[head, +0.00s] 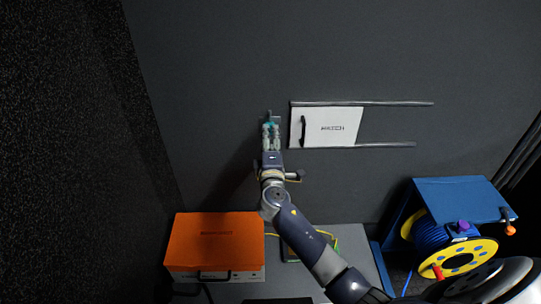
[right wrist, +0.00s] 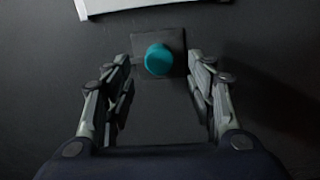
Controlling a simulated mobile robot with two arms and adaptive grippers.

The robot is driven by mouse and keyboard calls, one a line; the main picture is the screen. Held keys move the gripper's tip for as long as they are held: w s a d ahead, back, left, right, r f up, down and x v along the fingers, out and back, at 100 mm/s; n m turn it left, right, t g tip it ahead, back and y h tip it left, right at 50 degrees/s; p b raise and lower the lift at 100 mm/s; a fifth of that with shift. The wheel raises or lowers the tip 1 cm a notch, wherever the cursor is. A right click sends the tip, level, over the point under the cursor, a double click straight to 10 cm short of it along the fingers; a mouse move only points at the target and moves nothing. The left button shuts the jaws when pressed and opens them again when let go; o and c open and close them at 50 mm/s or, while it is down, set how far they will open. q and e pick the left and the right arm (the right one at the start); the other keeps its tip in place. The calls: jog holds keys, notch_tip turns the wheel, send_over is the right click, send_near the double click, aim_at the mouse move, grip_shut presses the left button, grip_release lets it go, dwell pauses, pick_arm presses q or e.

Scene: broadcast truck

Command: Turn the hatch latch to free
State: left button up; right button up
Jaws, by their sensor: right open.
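The hatch latch is a round teal knob (right wrist: 158,59) on a dark square plate (right wrist: 173,40), mounted on the dark wall. In the head view the plate (head: 274,116) shows just past the gripper tips, and the knob is mostly hidden there. The white hatch (head: 345,128) with a dark vertical handle is to its right; its edge (right wrist: 130,4) shows at the top of the right wrist view. My right gripper (head: 271,129) is open, with its fingers apart on either side of the knob in the right wrist view. No finger visibly touches the knob. My left gripper is out of view.
Two horizontal rails (head: 400,103) run above and below the hatch. Below, an orange case (head: 217,240) stands at left on a grey surface (head: 352,243). A blue and yellow cable reel (head: 455,250) stands at right.

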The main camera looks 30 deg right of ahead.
jog(key=v, duration=0.8)
jog(key=shift+s+a, duration=0.15)
jog(key=shift+s, duration=0.15)
